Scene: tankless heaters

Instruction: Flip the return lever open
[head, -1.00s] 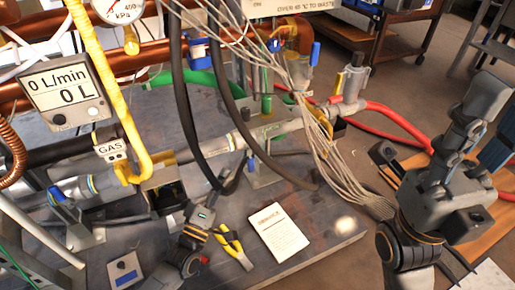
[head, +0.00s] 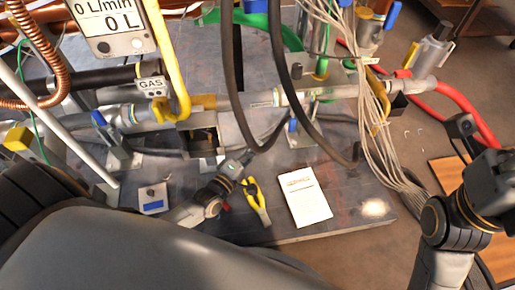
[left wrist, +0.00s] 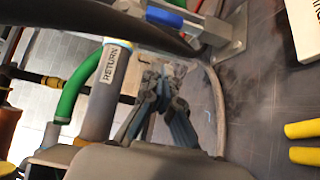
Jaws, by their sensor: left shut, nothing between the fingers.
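The pipe labelled RETURN (left wrist: 103,100) stands left of centre in the left wrist view, beside a green hose. A blue lever (left wrist: 165,17) shows at the top of that view, on a valve by a metal bracket. A blue handle on a bracket also shows in the head view (head: 293,126), under the horizontal pipe. Whether this lever stands open or closed I cannot tell. My left gripper (left wrist: 160,85) is shut and empty, just right of the RETURN pipe and below the lever. In the head view, it (head: 246,157) is low beside the pipes. My right gripper is out of view.
Black hoses (head: 233,80) and a bundle of pale wires (head: 385,150) hang around the pipes. Yellow-handled pliers (head: 256,200) and a paper (head: 305,197) lie on the grey bench. A yellow gas pipe (head: 167,50) stands to the left, by a flow meter (head: 118,28).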

